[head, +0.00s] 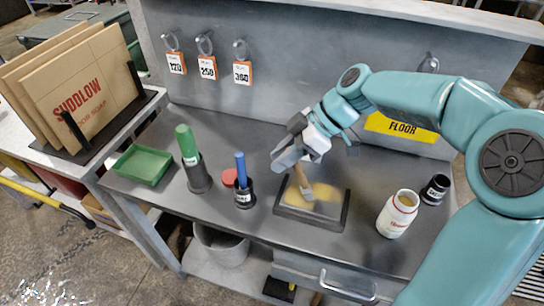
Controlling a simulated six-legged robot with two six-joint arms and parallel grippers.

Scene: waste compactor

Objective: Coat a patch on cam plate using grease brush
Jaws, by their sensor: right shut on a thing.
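The cam plate (308,221) is a flat, dark-rimmed rectangle lying on the grey workbench, with a yellowish area on its top face. My right gripper (297,156) is above the plate's back left part, shut on the grease brush (301,180). The brush has a wooden handle and points down, tilted, with its lower end at the plate's surface. Whether the bristles press on the plate is hard to tell. My left gripper is not in view.
A white jar (397,214) and a dark cup (436,190) stand to the right. To the left are a blue-handled tool in a dark holder (244,198), a red lid (229,178), a green-handled tool in a holder (199,176) and a green tray (143,165). Tags hang on the back panel.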

